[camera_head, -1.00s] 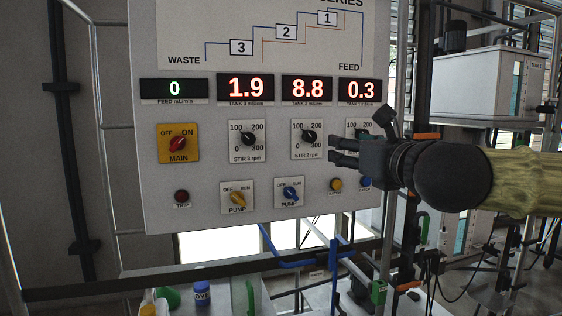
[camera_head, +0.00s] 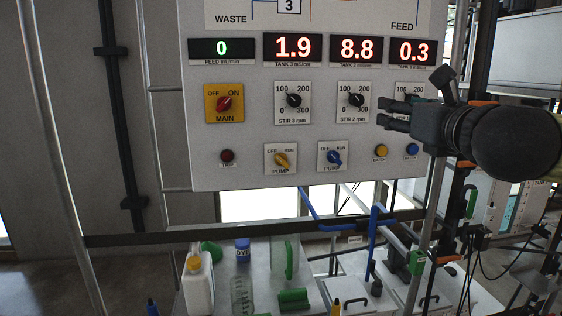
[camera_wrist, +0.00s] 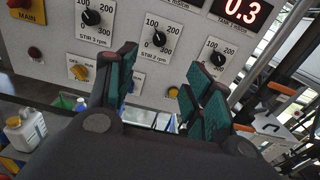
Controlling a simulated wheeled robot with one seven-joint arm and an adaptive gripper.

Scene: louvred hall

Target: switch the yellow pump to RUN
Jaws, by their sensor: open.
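The yellow pump knob (camera_head: 281,160) sits on a white plate marked OFF and RUN, low on the grey control panel (camera_head: 330,180). Its grip slants from upper left, the OFF side, to lower right. It also shows in the wrist view (camera_wrist: 80,73), left of the fingers. The blue pump knob (camera_head: 333,157) is just right of it, slanted alike. My gripper (camera_head: 383,113) is open and empty in front of the panel's right side, right of and above the yellow knob. In the wrist view its green-padded fingers (camera_wrist: 160,65) are spread and partly cover the blue knob's plate.
The red MAIN knob (camera_head: 223,104) and two black stir dials (camera_head: 294,100) sit above the pump knobs. My gripper hides part of a third dial. Below are a rail (camera_head: 250,233), blue pipework (camera_head: 375,225) and a bench with a white bottle (camera_head: 197,285). The space before the panel's left is clear.

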